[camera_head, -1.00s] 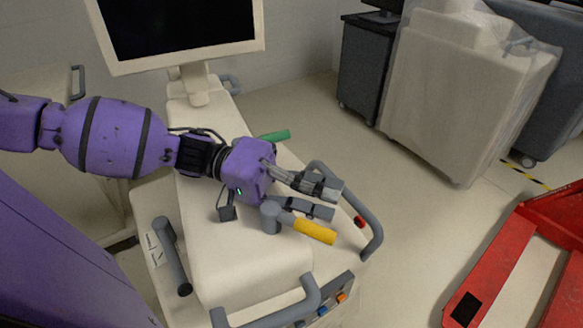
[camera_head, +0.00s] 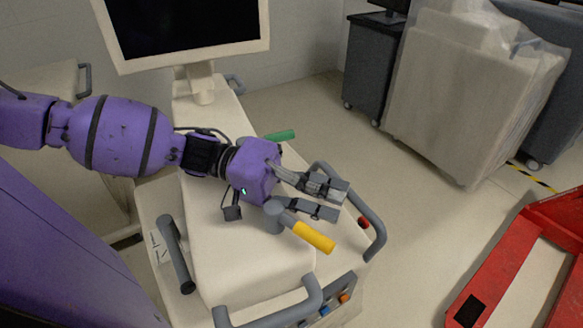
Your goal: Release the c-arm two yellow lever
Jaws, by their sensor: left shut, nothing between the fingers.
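The yellow lever (camera_head: 314,237) sticks out from a grey pivot (camera_head: 277,217) on top of the white C-arm cart (camera_head: 240,250). It points to the lower right. My left gripper (camera_head: 339,203) is above the cart top, just beyond the lever on its far side. Its fingers are empty and point right, toward the cart's grey side handle. The near finger is close to the lever; I cannot tell whether they touch. My right gripper does not show.
A green lever (camera_head: 279,135) is behind my gripper. Grey handles stand at the cart's right (camera_head: 371,225), front (camera_head: 270,318) and left (camera_head: 174,255). A monitor (camera_head: 185,62) rises at the back. A plastic-covered cart (camera_head: 470,100) and a red frame (camera_head: 485,275) are at right.

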